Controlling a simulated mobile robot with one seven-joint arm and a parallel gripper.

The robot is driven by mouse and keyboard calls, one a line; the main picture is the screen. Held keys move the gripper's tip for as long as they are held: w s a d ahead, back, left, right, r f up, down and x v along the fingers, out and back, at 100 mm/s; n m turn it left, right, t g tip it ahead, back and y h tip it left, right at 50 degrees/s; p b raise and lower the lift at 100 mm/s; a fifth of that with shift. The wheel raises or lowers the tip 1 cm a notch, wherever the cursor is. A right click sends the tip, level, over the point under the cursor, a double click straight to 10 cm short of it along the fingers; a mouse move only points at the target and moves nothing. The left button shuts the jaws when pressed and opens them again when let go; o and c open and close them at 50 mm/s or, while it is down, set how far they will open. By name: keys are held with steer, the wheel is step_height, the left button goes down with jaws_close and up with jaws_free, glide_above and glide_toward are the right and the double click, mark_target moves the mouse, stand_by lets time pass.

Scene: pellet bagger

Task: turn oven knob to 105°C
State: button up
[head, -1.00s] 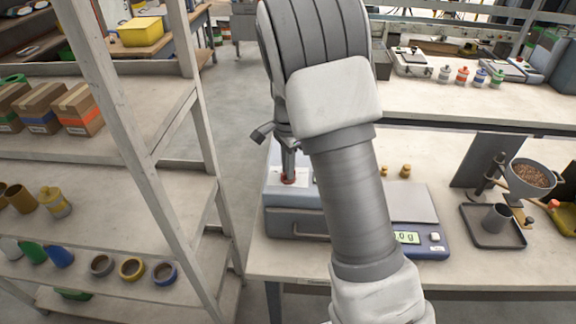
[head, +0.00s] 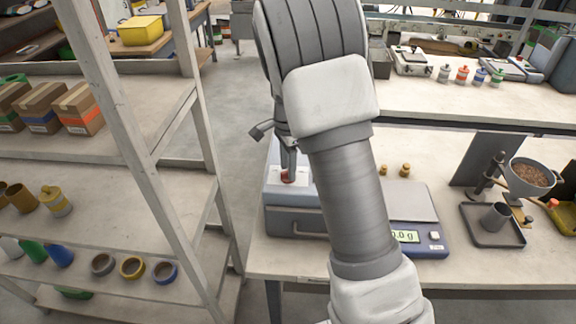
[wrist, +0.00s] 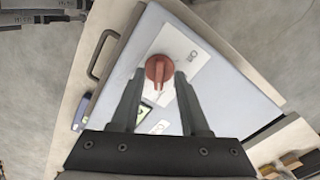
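The oven is a pale box; its top (wrist: 220,75) fills much of the wrist view, and its grey front (head: 292,222) shows left on the bench in the head view. Its red-brown round knob (wrist: 159,69) has a raised ridge and sits on a white label plate (wrist: 190,55). The knob also shows in the head view (head: 288,177), partly covered. My gripper (wrist: 159,74) is open over the panel, one fingertip on each side of the knob, with small gaps seeming to remain. A small green display (wrist: 145,112) shows between the fingers; its reading and the knob's angle marks are illegible.
A scale (head: 412,215) stands right of the oven, partly behind my arm. Two small brass weights (head: 405,170) stand behind it. A hopper with pellets (head: 530,175) and a dark tray (head: 492,225) are farther right. A shelf rack (head: 150,170) stands left, across a gap.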

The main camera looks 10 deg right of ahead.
steer(key=shift+r, duration=0.1)
step_height(320, 180, up, 17)
steer(key=shift+r, duration=0.15)
stand_by(0.4)
